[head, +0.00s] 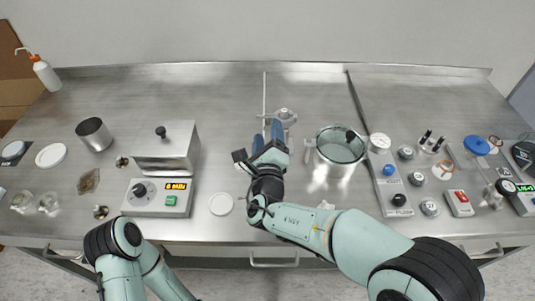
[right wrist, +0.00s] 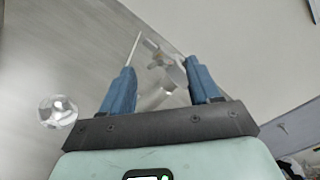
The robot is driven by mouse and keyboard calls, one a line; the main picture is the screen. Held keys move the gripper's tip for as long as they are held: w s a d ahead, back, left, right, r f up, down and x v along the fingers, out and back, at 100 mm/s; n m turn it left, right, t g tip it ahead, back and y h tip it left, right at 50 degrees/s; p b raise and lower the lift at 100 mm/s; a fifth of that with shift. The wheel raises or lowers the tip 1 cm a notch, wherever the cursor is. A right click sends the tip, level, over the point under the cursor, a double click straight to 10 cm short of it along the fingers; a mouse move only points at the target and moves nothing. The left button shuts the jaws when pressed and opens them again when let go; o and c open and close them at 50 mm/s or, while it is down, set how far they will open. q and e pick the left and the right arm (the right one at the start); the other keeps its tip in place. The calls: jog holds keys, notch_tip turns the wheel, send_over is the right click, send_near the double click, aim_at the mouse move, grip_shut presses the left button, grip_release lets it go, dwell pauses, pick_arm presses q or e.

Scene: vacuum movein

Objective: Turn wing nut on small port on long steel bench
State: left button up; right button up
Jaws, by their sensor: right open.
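The small port (head: 286,117) is a metal fitting with a clamp-like part on the long steel bench (head: 225,95). The wing nut cannot be told clearly from the rest of the fitting. My right gripper (head: 267,138) is open, its blue fingers pointing towards the port from the near side. In the right wrist view the port (right wrist: 160,62) shows between and beyond the open fingers of that gripper (right wrist: 160,68). I see no contact. My left arm is at the lower left of the head view; its gripper is out of sight.
A steel pot (head: 340,150) stands right of the port. A thin upright rod (head: 264,95) is beside the port. Small instruments crowd the right; the back middle is clear.

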jog(key=s, duration=1.2)
jog(key=shift+p, duration=0.3)
